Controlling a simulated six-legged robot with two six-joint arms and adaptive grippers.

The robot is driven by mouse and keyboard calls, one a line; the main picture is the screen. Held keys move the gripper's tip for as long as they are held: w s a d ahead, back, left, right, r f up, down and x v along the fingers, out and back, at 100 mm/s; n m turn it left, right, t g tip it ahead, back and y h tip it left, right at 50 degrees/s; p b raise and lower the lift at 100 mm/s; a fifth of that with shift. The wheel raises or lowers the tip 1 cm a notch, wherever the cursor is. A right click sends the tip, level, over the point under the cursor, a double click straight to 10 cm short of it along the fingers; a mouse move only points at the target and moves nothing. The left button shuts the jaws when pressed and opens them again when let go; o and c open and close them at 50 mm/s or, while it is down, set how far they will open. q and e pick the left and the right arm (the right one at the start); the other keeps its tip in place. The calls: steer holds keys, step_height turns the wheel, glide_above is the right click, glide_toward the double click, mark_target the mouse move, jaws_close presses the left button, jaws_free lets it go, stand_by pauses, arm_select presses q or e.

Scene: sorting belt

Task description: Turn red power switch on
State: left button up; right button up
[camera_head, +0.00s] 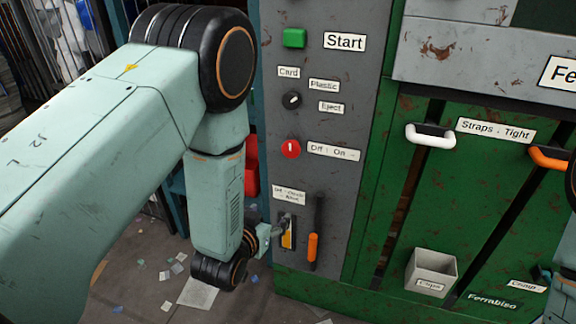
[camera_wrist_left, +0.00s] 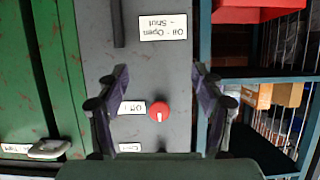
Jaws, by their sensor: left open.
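The red power switch (camera_head: 290,148) is a round knob with a white mark on the grey panel, beside a label reading Off and On. In the head view its white mark stands about upright. In the left wrist view, which is upside down, the red switch (camera_wrist_left: 159,113) shows between the spread fingers of my left gripper (camera_wrist_left: 161,78). The gripper is open and empty, and the switch looks apart from both fingers. In the head view my left gripper (camera_head: 268,234) is small, partly hidden by its wrist, and lower than the switch.
Above the switch are a black selector knob (camera_head: 291,100) and a green Start button (camera_head: 294,38). Below is an orange-handled lever (camera_head: 313,248). White (camera_head: 431,135) and orange (camera_head: 549,157) strap handles and a small grey box (camera_head: 431,272) are on the green machine.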

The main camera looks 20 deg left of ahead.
mark_target(290, 151)
arm_select(q)
steer(key=w+r+t, duration=0.5)
steer(key=r, duration=0.4)
steer(key=shift+w+d+r+b, duration=0.15)
steer(key=shift+w+b, duration=0.15)
steer(key=shift+w, duration=0.9)
steer(key=shift+w+d+f+b, duration=0.1)
steer(key=shift+w+d+b, duration=0.15)
steer(key=shift+w, duration=1)
steer(key=shift+w+d+r+b, duration=0.1)
steer(key=shift+w+b, duration=0.2)
steer(key=shift+w, duration=0.9)
steer(key=shift+c, duration=0.4)
steer(key=c, duration=1.1)
